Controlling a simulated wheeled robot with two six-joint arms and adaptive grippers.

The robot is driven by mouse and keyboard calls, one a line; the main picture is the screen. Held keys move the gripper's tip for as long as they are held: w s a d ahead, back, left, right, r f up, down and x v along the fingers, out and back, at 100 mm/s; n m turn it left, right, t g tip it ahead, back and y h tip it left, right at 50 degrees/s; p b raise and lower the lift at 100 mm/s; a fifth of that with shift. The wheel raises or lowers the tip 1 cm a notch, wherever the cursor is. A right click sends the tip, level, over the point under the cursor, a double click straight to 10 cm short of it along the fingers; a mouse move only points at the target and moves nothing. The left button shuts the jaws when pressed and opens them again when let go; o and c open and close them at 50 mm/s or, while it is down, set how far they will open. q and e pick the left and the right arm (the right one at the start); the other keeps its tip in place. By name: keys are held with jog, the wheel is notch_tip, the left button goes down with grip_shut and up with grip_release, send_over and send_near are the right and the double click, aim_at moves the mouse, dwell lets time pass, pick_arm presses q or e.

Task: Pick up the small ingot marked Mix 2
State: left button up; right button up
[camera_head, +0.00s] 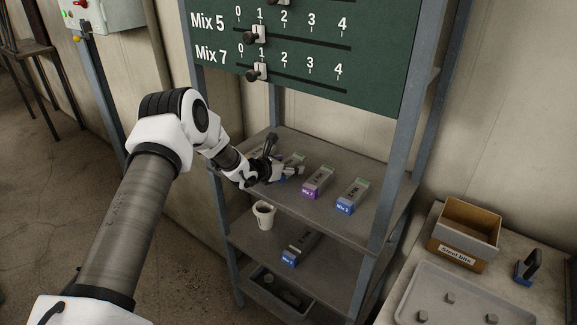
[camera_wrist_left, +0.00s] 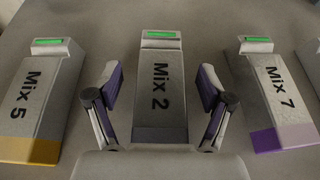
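The small ingot marked Mix 2 (camera_wrist_left: 160,85) lies in the middle of the left wrist view, grey with a green patch at its far end. My left gripper (camera_wrist_left: 160,108) is open, with one finger on each side of its near half and visible gaps between. In the head view my left gripper (camera_head: 281,160) is at the upper shelf and partly covers this ingot (camera_head: 295,158). The Mix 5 ingot (camera_wrist_left: 42,95), with a yellow end, lies to its left. The Mix 7 ingot (camera_wrist_left: 277,95), with a purple end, lies to its right. My right gripper is out of view.
A blue-ended ingot (camera_head: 352,196) lies farther right on the upper shelf (camera_head: 325,220). The lower shelf holds a white cup (camera_head: 263,214) and another ingot (camera_head: 299,248). Grey shelf posts (camera_head: 385,200) and the green slider board (camera_head: 375,60) bound the space.

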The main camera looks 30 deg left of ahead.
pick_arm(q)
grip_shut()
jog(key=shift+r, duration=0.1)
